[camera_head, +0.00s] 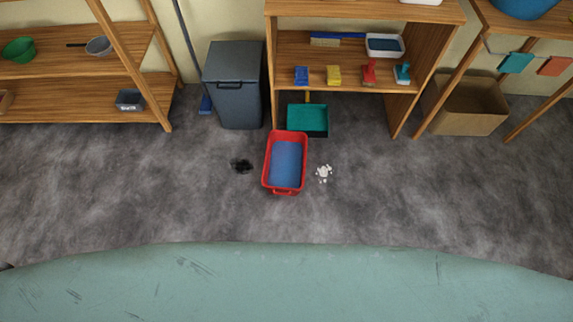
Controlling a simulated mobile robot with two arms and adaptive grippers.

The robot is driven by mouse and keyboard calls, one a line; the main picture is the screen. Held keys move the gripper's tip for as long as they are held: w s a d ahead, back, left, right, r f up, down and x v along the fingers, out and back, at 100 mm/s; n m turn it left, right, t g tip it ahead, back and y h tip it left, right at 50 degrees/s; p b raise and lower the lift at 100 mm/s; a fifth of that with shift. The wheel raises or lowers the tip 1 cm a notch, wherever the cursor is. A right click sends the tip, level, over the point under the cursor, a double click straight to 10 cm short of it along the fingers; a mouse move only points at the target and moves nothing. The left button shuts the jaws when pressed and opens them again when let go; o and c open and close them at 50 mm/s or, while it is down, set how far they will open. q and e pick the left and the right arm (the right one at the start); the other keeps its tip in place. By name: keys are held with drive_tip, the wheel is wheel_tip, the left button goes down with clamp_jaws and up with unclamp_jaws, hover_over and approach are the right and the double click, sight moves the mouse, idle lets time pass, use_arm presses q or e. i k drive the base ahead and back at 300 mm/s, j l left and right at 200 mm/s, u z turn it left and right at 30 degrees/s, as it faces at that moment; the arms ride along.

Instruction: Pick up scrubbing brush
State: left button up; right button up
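Several small coloured items stand in a row on the middle shelf of the central wooden unit: a blue one (301,76), a yellow one (333,76), a red one (369,73) and a teal one (402,74). The red and teal ones have a raised top like a handle and look like scrubbing brushes, but they are too small to be sure. A long blue-handled tool with a tan, bristle-like end (325,42) lies behind them.
A red tub with blue inside (285,165) stands on the grey floor, between a dark spill (241,166) and white bits (324,173). A teal dustpan (308,121), a dark bin (235,90) and a cardboard box (466,105) are near the shelves. Floor left and right is clear.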

sight(368, 70)
drive_tip(key=i+l+u, duration=0.1)
drive_tip(key=i+l, duration=0.15)
drive_tip(key=i+l+u, duration=0.1)
drive_tip(key=i+l, duration=0.15)
drive_tip(key=l, duration=0.15)
drive_tip(key=i+l, duration=0.25)
drive_tip(key=i+l+u, duration=0.15)
drive_tip(key=l, duration=0.3)
drive_tip(key=i+l+u, duration=0.1)
drive_tip(key=i+l, duration=0.15)
drive_tip(key=l, duration=0.15)
drive_tip(key=i+l+u, duration=0.1)
drive_tip(key=l, duration=0.25)
drive_tip(key=i, duration=0.1)
